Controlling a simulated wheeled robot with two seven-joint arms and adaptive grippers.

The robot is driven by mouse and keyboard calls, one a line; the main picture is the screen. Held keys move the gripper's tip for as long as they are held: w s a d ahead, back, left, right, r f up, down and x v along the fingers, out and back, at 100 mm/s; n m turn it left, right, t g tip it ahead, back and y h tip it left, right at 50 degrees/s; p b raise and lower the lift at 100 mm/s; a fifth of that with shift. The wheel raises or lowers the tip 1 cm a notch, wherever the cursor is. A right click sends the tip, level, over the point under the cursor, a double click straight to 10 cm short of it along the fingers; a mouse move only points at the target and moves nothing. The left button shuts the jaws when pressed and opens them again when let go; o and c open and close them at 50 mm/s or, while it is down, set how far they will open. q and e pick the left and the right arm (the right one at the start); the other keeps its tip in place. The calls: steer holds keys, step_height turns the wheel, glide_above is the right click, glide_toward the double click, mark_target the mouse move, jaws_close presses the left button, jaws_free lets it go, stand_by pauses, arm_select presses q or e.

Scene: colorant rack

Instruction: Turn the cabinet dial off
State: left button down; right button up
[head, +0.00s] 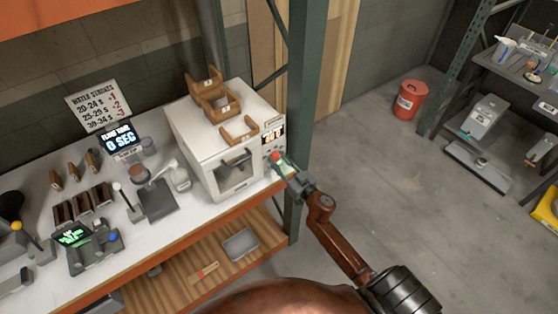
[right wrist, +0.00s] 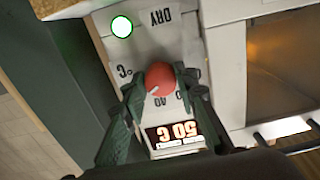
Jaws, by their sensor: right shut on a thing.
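The white drying cabinet (head: 222,165) stands at the right end of the bench, with a window door and a control panel on its front. Its red dial (head: 275,156) also shows in the right wrist view (right wrist: 160,77), with a small white mark on its face. My right gripper (head: 284,166) is shut on the dial; in the right wrist view the dark fingers (right wrist: 160,88) flank it on both sides. A lit display (right wrist: 173,133) by the dial, upside down in this view, seems to read 50 °C. The left gripper is not in view.
A white lamp with a green ring (right wrist: 122,26) is lit beside the label DRY. A green rack post (head: 305,100) stands close right of the cabinet. Wooden holders (head: 222,108) sit on the cabinet top. A red bucket (head: 410,99) stands on open floor.

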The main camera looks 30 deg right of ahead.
steer(key=shift+c, duration=1.1)
